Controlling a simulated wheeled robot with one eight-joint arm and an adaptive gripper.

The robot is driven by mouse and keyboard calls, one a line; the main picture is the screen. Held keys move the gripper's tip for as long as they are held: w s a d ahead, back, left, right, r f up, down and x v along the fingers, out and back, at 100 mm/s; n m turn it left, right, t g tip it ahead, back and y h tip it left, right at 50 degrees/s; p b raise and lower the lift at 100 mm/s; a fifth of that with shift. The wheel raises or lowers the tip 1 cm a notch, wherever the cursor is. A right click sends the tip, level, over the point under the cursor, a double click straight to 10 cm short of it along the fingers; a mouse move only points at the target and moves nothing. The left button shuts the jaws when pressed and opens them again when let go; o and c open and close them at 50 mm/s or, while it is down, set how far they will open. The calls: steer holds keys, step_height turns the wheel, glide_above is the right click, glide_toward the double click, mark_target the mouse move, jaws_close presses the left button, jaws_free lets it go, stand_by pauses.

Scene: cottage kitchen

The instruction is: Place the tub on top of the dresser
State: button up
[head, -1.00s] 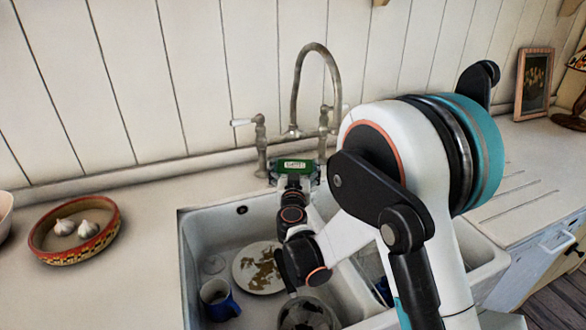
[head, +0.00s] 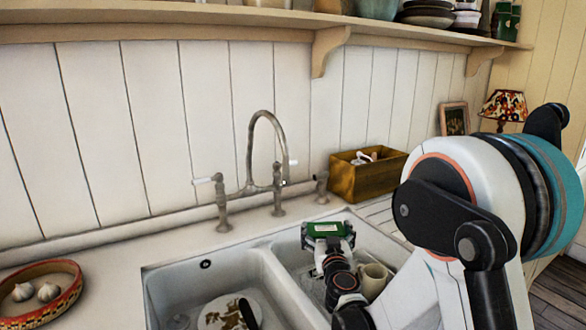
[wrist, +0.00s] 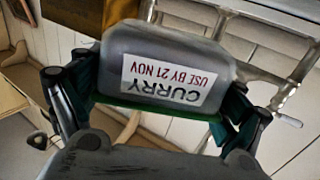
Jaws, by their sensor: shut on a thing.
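The tub (head: 327,229) has a green lid and is held over the right sink basin in the head view. In the wrist view the tub (wrist: 165,68) is grey and translucent, with a white label reading "CURRY USE BY 21 NOV" upside down. My gripper (head: 328,240) is shut on it, with one finger at each side in the wrist view (wrist: 160,95). I cannot make out a dresser in either view.
A double sink (head: 262,262) holds a dirty plate (head: 222,312) and a cream mug (head: 373,281). A tall tap (head: 251,150) stands behind it. A wooden box (head: 350,180) sits at the back right. A wall shelf (head: 200,28) runs overhead. A garlic bowl (head: 68,290) is at left.

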steer(key=s+d+r+h, duration=0.1)
steer(key=s+d, duration=0.1)
steer(key=d, duration=0.9)
steer(key=shift+s+r+m, duration=0.25)
steer(key=shift+s+m, duration=0.05)
steer(key=shift+s, duration=0.1)
steer(key=shift+a, duration=0.1)
stand_by(0.8)
